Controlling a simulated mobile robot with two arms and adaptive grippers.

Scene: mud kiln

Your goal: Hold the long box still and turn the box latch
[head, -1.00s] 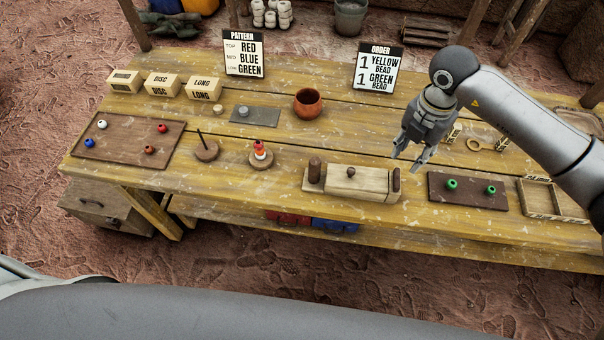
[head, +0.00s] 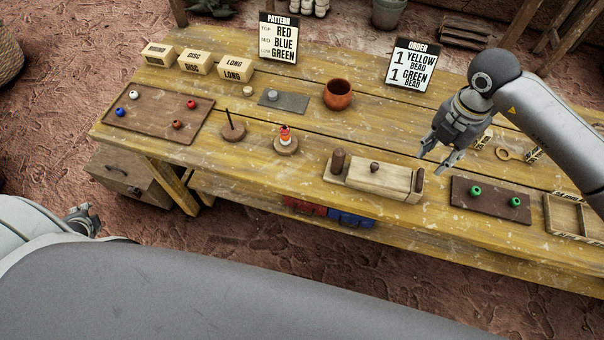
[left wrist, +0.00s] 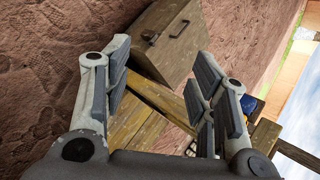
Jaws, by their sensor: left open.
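The long box (head: 385,180), pale wood with a small dark knob (head: 374,167) on its lid, lies near the table's front edge in the head view. A thick dark peg (head: 338,160) stands at its left end. A dark upright piece (head: 419,180), which may be the latch, is at its right end. My right gripper (head: 434,161) is open and empty above the table, beyond the box's right end and not touching it. My left gripper (head: 82,218) is low at the left, off the table. In the left wrist view it (left wrist: 158,95) is open and empty.
A dark tray (head: 495,200) with two green beads is right of the box. A stand with stacked beads (head: 286,143) and an empty peg stand (head: 233,131) are left. A drawer cabinet (left wrist: 175,40) and table leg (left wrist: 145,130) lie beyond my left gripper.

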